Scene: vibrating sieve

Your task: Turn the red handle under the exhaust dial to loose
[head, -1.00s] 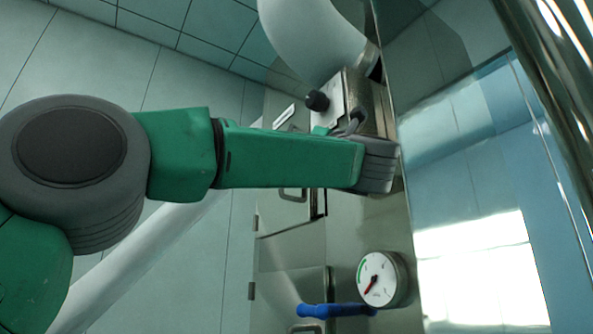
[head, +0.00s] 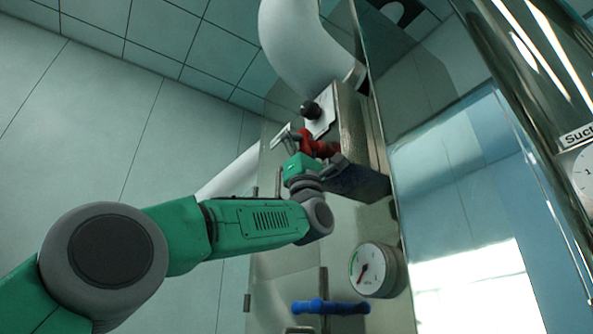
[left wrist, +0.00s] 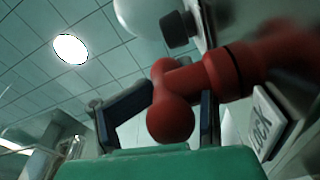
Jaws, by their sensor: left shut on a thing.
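The red handle (head: 318,146) sits on the metal housing at the upper middle of the head view. In the left wrist view the red handle (left wrist: 228,74) reaches in from the right, with its round knob end (left wrist: 170,119) between the fingers. My left gripper (head: 310,154) is shut on the red handle; its dark fingers stand on both sides of the knob in the left wrist view. A white plate reading "Lock" (left wrist: 262,124) is beside the handle. A round dial (head: 372,270) with a red needle shows lower in the head view; its lettering is too small to read. My right gripper is not in view.
A blue handle (head: 330,307) is below the dial. A black knob (head: 310,110) on a pale plate is just above the red handle. A white pipe (head: 300,45) curves above. Glossy panels fill the right, with a partly cut "Suct" label (head: 578,136).

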